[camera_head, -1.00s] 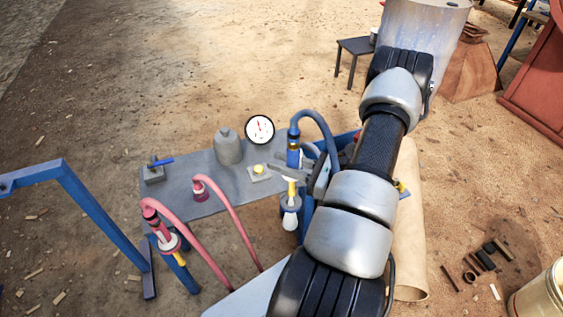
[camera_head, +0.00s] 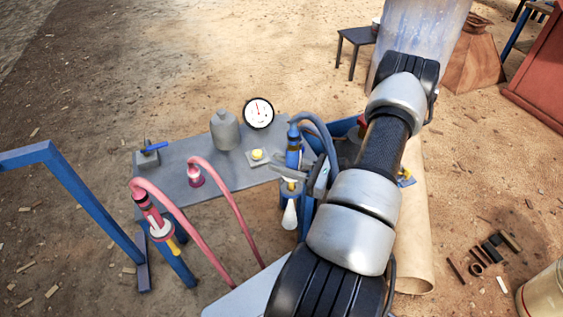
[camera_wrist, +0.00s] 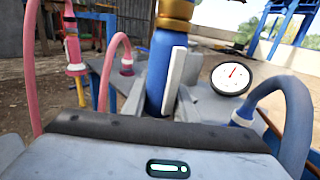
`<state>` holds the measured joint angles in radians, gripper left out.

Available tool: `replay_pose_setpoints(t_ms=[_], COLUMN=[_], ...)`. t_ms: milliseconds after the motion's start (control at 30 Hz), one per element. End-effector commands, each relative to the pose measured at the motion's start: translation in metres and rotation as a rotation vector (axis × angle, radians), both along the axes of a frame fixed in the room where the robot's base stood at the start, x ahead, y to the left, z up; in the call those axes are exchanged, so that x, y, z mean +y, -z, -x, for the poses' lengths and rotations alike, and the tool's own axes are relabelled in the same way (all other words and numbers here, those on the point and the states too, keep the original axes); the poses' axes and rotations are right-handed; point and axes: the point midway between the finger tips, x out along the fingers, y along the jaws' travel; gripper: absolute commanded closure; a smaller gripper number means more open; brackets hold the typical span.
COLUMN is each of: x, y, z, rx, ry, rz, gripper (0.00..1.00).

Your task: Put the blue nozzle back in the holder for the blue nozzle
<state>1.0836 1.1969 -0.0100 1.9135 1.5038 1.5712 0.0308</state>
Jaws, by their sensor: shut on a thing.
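The blue nozzle (camera_head: 293,158) is upright, with a dark and gold collar and a blue hose (camera_head: 322,135) curving from its top. My gripper (camera_head: 286,170) is shut on its blue body, which also shows between the fingers in the wrist view (camera_wrist: 160,62).
A red nozzle (camera_head: 145,198) stands in its own holder (camera_head: 161,229) at the left. The grey table (camera_head: 215,180) bears a grey bottle (camera_head: 225,130), a gauge (camera_head: 258,113), a yellow button (camera_head: 257,154) and a blue-handled valve (camera_head: 150,147). A blue frame (camera_head: 75,190) stands further left.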

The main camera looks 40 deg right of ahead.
Motion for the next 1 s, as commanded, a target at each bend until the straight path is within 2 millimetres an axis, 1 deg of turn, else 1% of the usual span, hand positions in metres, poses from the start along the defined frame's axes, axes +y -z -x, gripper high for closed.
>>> replay_pose_setpoints(t_ms=[33,400,700,1000], x=[0.000,-0.001,-0.001,0.000], y=[0.007,0.036,0.050,0.054], z=[0.000,0.000,0.000,0.000], rx=[-0.002,-0.002,-0.002,-0.002], ry=[0.000,0.001,0.001,0.000], rz=[-0.001,0.000,0.000,-0.001], gripper=[1.00,1.00,1.00,1.00])
